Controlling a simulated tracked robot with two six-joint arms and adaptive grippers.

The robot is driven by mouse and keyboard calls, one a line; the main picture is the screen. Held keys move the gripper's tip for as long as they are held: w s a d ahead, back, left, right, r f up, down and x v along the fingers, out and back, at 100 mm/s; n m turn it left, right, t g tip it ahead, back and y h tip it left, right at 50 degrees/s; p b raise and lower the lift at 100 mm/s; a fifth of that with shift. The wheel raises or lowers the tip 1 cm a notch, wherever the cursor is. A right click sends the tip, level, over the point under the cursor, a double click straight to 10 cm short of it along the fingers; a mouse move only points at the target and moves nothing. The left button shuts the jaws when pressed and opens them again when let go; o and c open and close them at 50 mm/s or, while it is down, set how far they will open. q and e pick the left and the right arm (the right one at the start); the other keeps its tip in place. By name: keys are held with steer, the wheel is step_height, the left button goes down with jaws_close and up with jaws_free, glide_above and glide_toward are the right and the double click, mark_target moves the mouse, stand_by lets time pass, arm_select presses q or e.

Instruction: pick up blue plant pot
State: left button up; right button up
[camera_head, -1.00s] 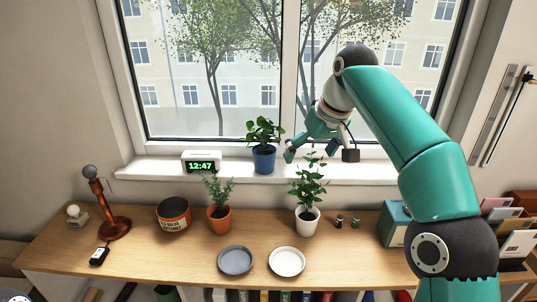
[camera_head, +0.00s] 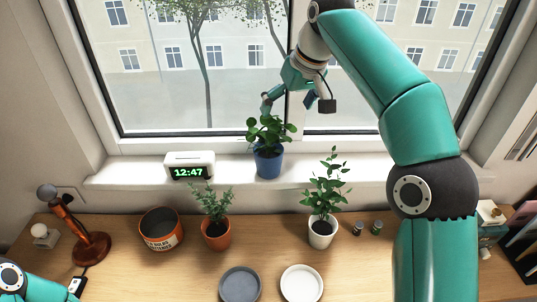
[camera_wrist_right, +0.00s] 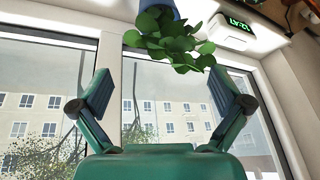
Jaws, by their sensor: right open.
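The blue plant pot (camera_head: 268,164) stands upright on the windowsill, with a leafy green plant in it. In the right wrist view the image is inverted, and the blue pot (camera_wrist_right: 158,6) shows at the top edge, with its leaves hanging between and beyond the fingertips. My right gripper (camera_head: 286,102) is open and empty, above and behind the plant near the window pane. Its two spread fingers also show in the right wrist view (camera_wrist_right: 163,95). The gripper is apart from the pot. My left gripper is not in view; only a part of my left arm shows at the lower left.
A white digital clock (camera_head: 189,166) stands left of the pot on the sill (camera_head: 130,172). On the wooden desk (camera_head: 190,265) below are a terracotta pot (camera_head: 216,236), a white pot (camera_head: 322,232), an orange-brown pot (camera_head: 162,232), two saucers and a lamp (camera_head: 90,247).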

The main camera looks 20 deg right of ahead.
steer(key=b, duration=0.1)
glide_toward(269, 151)
steer(key=w+f, duration=0.2)
steer(key=f, duration=0.1)
steer(key=w+f, duration=0.1)
steer(key=w, duration=0.1)
steer(key=shift+d+f, duration=0.2)
steer(key=shift+d, duration=0.1)
steer(key=shift+w+a+f, duration=0.1)
steer(key=shift+f, duration=0.6)
steer(key=shift+p+x, duration=0.55)
steer(key=shift+x, duration=1.65)
steer(key=shift+a, duration=0.1)
steer(key=c, duration=1.7)
steer(key=shift+r, duration=0.15)
